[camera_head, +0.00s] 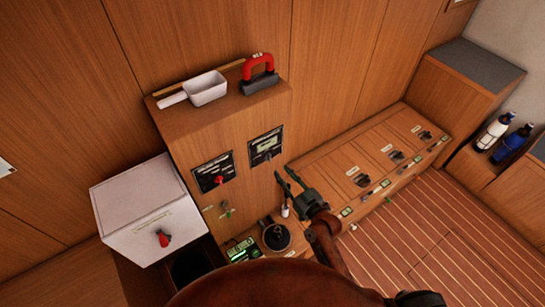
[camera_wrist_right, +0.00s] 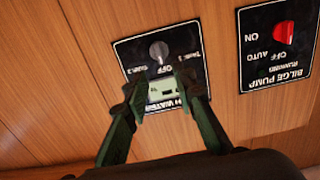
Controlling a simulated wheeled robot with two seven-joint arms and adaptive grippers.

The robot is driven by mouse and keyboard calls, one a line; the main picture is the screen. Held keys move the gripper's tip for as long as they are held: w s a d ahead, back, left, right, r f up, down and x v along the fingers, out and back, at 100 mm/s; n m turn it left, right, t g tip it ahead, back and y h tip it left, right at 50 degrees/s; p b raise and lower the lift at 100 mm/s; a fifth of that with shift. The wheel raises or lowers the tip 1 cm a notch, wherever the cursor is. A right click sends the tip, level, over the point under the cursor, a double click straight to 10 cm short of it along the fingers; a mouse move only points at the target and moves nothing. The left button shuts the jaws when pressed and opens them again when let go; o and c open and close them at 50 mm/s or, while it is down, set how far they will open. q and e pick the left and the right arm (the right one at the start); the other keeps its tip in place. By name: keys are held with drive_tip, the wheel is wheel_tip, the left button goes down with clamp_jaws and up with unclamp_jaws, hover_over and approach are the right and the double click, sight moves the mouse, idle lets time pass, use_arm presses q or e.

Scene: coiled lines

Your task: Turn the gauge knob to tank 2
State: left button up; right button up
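The gauge knob (camera_wrist_right: 158,52) is small, round and grey, on a black fresh-water panel (camera_wrist_right: 190,62) with tank and OFF labels. I cannot tell surely which label it points to. The panel's pale display (camera_wrist_right: 165,91) shows between my right gripper's fingers. In the head view the panel (camera_head: 265,147) is the right one of two on the wooden cabinet front. My right gripper (camera_head: 284,175) is open and empty, just below and in front of this panel; it also shows in the wrist view (camera_wrist_right: 161,86), its fingertips apart from the knob. My left gripper is not in view.
A bilge pump panel (camera_head: 213,173) with a red knob is beside the gauge panel. A white box (camera_head: 139,209) stands at left. A white scoop (camera_head: 206,88) and a red-handled object (camera_head: 259,72) lie on the cabinet top. A dark round pot (camera_head: 276,237) is below.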

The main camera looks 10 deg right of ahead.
sight(270, 157)
drive_tip(key=x, duration=0.5)
drive_tip(key=p+x, duration=0.1)
drive_tip(key=x, duration=0.1)
drive_tip(key=shift+w+a+r, duration=0.2)
drive_tip(key=shift+w+r, duration=0.1)
drive_tip(key=shift+w, duration=0.05)
drive_tip(key=shift+c, duration=0.6)
clamp_jaws()
